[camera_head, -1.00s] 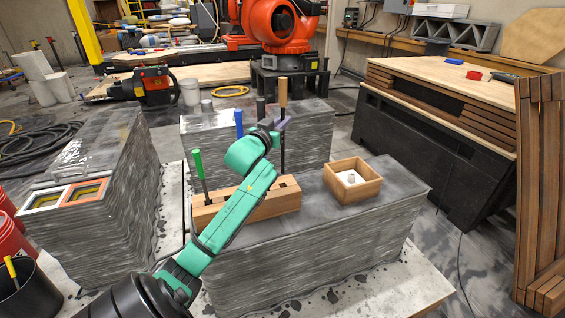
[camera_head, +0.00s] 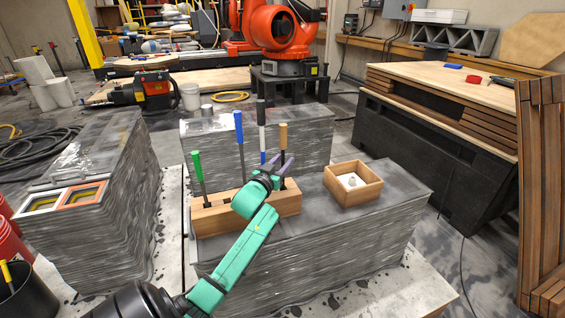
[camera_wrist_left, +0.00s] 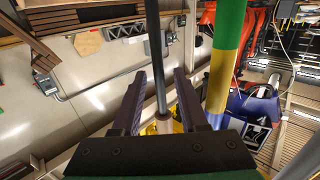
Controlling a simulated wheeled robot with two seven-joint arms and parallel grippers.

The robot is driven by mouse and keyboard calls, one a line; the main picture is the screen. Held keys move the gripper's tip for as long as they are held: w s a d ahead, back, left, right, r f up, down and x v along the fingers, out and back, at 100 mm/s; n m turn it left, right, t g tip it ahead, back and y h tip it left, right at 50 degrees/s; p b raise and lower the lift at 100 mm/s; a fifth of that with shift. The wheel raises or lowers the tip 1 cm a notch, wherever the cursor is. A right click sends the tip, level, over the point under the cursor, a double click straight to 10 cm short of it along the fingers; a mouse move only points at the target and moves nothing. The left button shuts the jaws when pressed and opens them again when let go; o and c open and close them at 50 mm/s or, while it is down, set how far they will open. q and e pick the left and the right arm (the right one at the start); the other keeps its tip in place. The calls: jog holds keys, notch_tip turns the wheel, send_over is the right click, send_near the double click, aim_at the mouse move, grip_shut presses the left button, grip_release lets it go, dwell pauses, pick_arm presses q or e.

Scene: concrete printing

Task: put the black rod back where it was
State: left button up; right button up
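The wooden block (camera_head: 212,219) stands on the near grey layered slab and holds several upright rods. A rod with a black top (camera_head: 261,110) and white and blue lower bands stands at its middle, its foot hidden by my gripper. A tan-topped rod (camera_head: 283,136) with a dark shaft stands at the block's right part. My left gripper (camera_head: 277,163) is at the tan-topped rod, its purple fingers spread. In the left wrist view, a dark shaft (camera_wrist_left: 155,50) lies between the parted fingers (camera_wrist_left: 160,78). My right gripper is not in view.
A green-handled rod (camera_head: 197,170) and a blue-handled rod (camera_head: 239,128) stand left in the block. An open wooden box (camera_head: 352,195) with a white thing inside is to the right. In the wrist view a banded pole (camera_wrist_left: 222,70) is right of the fingers.

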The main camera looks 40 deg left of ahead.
pick_arm(q)
jog(key=v, duration=1.2)
dwell(0.4)
